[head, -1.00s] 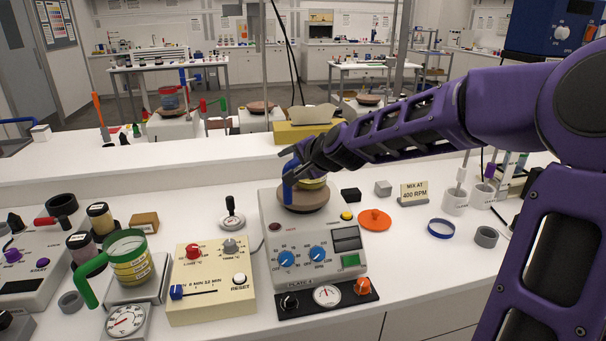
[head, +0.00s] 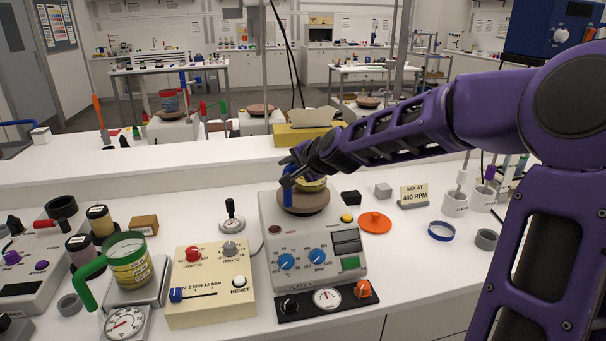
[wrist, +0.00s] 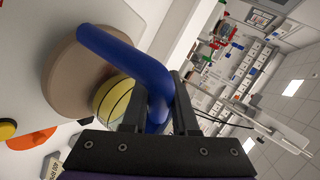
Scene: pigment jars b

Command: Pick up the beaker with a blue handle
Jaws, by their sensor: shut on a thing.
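The beaker with a blue handle stands on the round brown top (head: 304,204) of a hotplate. Its blue handle (head: 287,188) shows in the head view, and its yellow, dark-lined body (head: 314,184) is mostly hidden behind my gripper. My gripper (head: 290,180) reaches in from the right and is shut on the blue handle. In the wrist view the two dark fingers (wrist: 155,105) are on either side of the handle (wrist: 125,58), with the yellow body (wrist: 115,103) beside them. The beaker looks upright; I cannot tell any gap beneath it.
A beaker with a green handle (head: 130,262) stands on a scale at left. A cream timer box (head: 210,284) is left of the hotplate (head: 312,246). An orange disc (head: 375,222), a blue ring (head: 441,230) and a "MIX AT 400 RPM" sign (head: 414,194) lie to the right.

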